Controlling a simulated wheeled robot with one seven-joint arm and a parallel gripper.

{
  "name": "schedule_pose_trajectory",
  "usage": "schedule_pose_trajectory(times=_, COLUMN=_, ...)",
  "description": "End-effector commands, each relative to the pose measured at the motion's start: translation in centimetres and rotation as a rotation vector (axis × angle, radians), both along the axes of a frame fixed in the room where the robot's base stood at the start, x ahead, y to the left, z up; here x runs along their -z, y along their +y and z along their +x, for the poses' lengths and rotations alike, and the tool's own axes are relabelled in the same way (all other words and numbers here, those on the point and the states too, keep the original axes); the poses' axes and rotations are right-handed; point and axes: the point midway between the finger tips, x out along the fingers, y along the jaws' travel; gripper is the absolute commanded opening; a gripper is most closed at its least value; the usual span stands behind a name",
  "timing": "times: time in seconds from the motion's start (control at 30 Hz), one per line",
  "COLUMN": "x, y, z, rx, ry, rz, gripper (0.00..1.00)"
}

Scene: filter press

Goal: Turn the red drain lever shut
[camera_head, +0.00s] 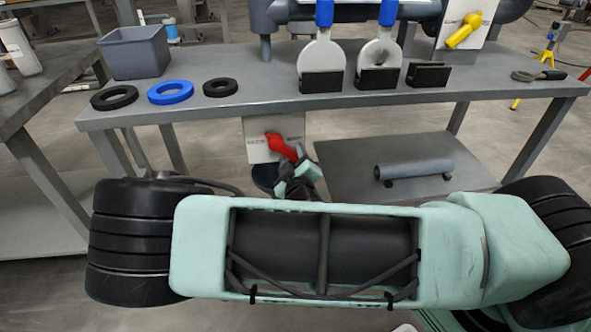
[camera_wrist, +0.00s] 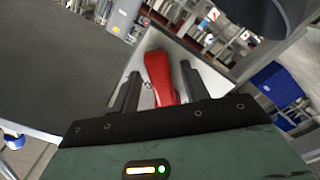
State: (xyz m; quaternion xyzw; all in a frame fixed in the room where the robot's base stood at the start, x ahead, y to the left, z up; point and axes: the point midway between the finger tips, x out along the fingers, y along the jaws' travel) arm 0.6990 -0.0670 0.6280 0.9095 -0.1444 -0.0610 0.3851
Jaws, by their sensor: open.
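The red drain lever (camera_head: 281,147) stands out in front of a pale plate (camera_head: 258,129) below the front edge of the bench. In the wrist view the red lever (camera_wrist: 160,78) lies between the two dark fingers of my gripper (camera_wrist: 160,88), with a gap visible on each side. My gripper (camera_head: 299,163) is open at the lever, seen from behind in the head view. My arm hides the lower part of what the lever is fixed to.
The grey bench (camera_head: 240,103) runs above the lever. It carries a grey bin (camera_head: 134,52), two black rings, a blue ring (camera_head: 170,92) and two blue-handled discs in black holders. A yellow lever (camera_head: 463,31) is at the back right. A grey cylinder (camera_head: 414,169) lies on the low shelf.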

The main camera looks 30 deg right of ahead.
Motion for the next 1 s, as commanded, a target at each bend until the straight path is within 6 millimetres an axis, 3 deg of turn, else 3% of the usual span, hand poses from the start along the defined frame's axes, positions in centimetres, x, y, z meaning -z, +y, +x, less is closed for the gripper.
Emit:
schedule_pose_trajectory(times=0.17, x=0.0, y=0.8, z=-2.2, rx=-0.002, ry=0.002, rz=0.000, gripper=0.45)
schedule_pose_trajectory(times=0.7, x=-0.1, y=4.5, z=-13.7, rx=-0.004, ry=0.003, rz=-0.001, gripper=0.45)
schedule_pose_trajectory(times=1.0, x=0.0, y=5.3, z=-16.2, rx=-0.001, ry=0.001, rz=-0.002, gripper=0.45)
